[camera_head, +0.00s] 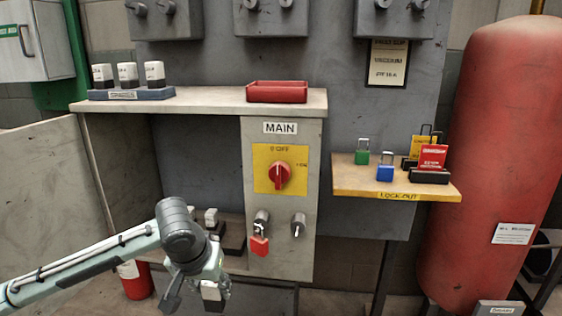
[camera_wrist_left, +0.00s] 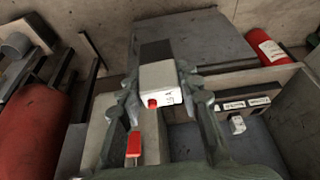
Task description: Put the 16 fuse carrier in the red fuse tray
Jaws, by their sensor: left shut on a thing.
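The red fuse tray (camera_head: 277,92) sits on the grey shelf above the MAIN switch and looks empty. My left gripper (camera_head: 203,289) is low in front of the panel, below and left of the tray. It is shut on a white and black fuse carrier (camera_head: 212,292). The left wrist view shows this fuse carrier (camera_wrist_left: 160,76) between the two fingers, with a red spot on its white end; its marking is too small to read. My right gripper is in neither view.
Several white-topped carriers (camera_head: 127,74) stand in a blue rack (camera_head: 131,94) left of the tray. A red padlock (camera_head: 259,246) hangs below the switch (camera_head: 279,177). The lock-out shelf (camera_head: 397,193) holds padlocks. A red tank (camera_head: 492,150) stands right.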

